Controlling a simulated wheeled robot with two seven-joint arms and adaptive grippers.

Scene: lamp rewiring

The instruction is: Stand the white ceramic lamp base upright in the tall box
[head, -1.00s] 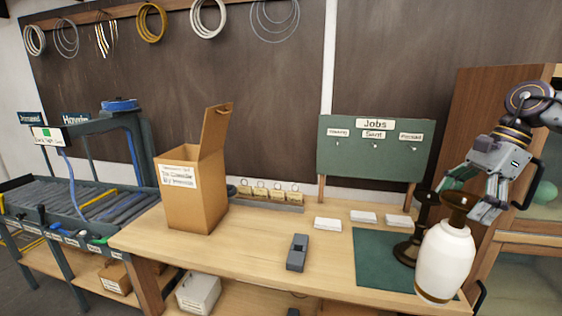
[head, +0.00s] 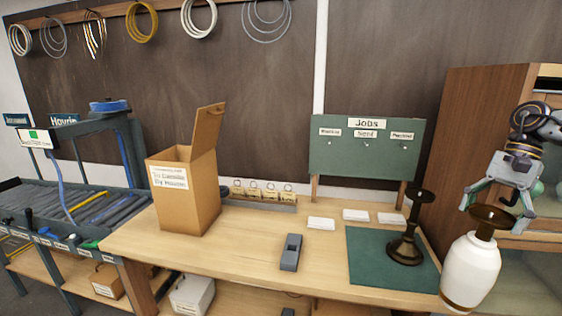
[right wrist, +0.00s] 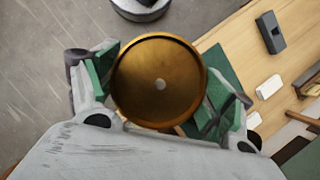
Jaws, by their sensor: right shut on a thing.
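The white ceramic lamp base (head: 470,272) has a brass cup on top and a brown band at its foot. It is roughly upright, in front of the table's right end in the head view. My right gripper (head: 497,208) is shut on its top, with a finger on each side of the brass cup. In the right wrist view the round brass cup (right wrist: 160,82) fills the space between the green-padded fingers and hides the white body. The tall cardboard box (head: 190,208) stands at the table's left end, its lid flap raised and its inside hidden. My left gripper is not in view.
A dark bronze lamp base (head: 405,250) stands on the green mat (head: 365,268), close left of the white one. A grey block (head: 291,253) and white cards (head: 356,215) lie on the table (head: 245,255). The Jobs board (head: 365,155) rises behind.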

